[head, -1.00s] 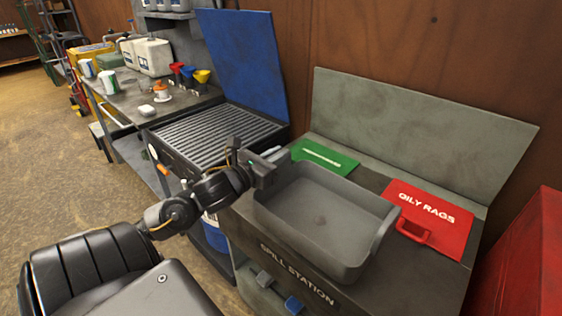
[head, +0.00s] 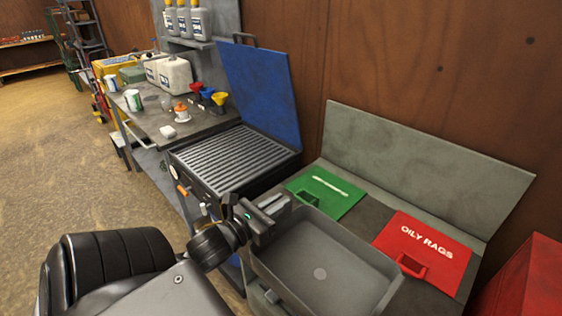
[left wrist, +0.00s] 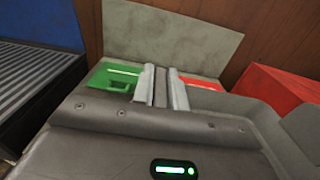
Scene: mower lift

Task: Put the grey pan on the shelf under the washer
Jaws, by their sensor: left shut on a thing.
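The grey pan (head: 345,272) is a deep rectangular tray at the lower middle of the head view, in front of the spill station's top. My left gripper (head: 278,208) is shut on its far left rim. The left wrist view shows the two fingers (left wrist: 165,88) close together, with the pan (left wrist: 235,108) to their right. The washer (head: 230,160) is a dark unit with a ribbed grate and a raised blue lid, left of the pan. The shelf under it is mostly hidden by my left arm. My right gripper is not in view.
The spill station has a raised grey back panel (head: 420,165), a green flap (head: 326,192) and a red oily rags flap (head: 422,252). A red cabinet (head: 525,285) stands at right. A cluttered bench (head: 150,120) lies beyond the washer. Open floor (head: 70,170) lies left.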

